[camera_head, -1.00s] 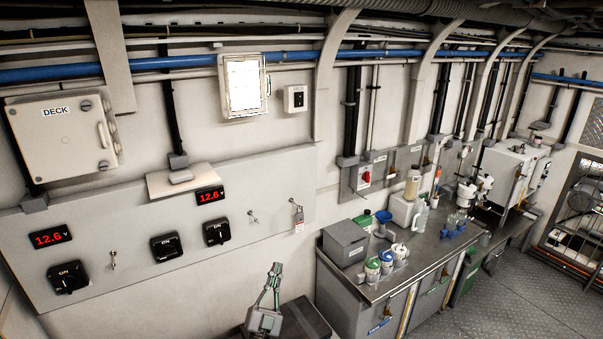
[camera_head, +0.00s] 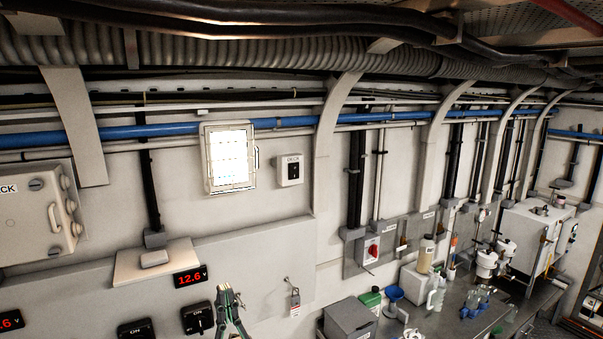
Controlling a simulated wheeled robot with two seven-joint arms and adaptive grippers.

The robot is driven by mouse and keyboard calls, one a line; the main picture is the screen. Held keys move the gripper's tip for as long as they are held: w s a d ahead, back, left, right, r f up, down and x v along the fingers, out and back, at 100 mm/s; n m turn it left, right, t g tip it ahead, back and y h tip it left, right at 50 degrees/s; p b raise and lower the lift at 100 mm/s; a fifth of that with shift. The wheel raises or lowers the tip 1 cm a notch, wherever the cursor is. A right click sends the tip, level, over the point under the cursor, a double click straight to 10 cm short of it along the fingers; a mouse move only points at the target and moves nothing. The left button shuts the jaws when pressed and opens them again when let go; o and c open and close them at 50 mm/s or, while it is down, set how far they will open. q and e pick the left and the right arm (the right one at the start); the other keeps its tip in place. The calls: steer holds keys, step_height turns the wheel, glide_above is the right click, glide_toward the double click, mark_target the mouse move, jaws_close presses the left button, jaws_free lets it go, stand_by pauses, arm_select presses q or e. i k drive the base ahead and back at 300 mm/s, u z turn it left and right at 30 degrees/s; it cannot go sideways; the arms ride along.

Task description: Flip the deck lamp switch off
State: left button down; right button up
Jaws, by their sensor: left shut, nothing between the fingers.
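The lit lamp (camera_head: 229,157) is a bright white rectangle in a pale frame high on the wall. Just right of it is a small white switch box (camera_head: 290,170) with a dark rocker in its middle and a small label above, too small to read surely. My left gripper (camera_head: 226,290) points up from the bottom edge, in front of the grey panel. Its fingers are shut and empty. It is well below and left of the switch box, apart from it. My right gripper is not in view.
A wall rib (camera_head: 326,150) stands right of the switch box. The wall below the box is bare.

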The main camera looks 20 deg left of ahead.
mark_target(294, 168)
steer(key=z, duration=0.05)
steer(key=i, duration=1.4)
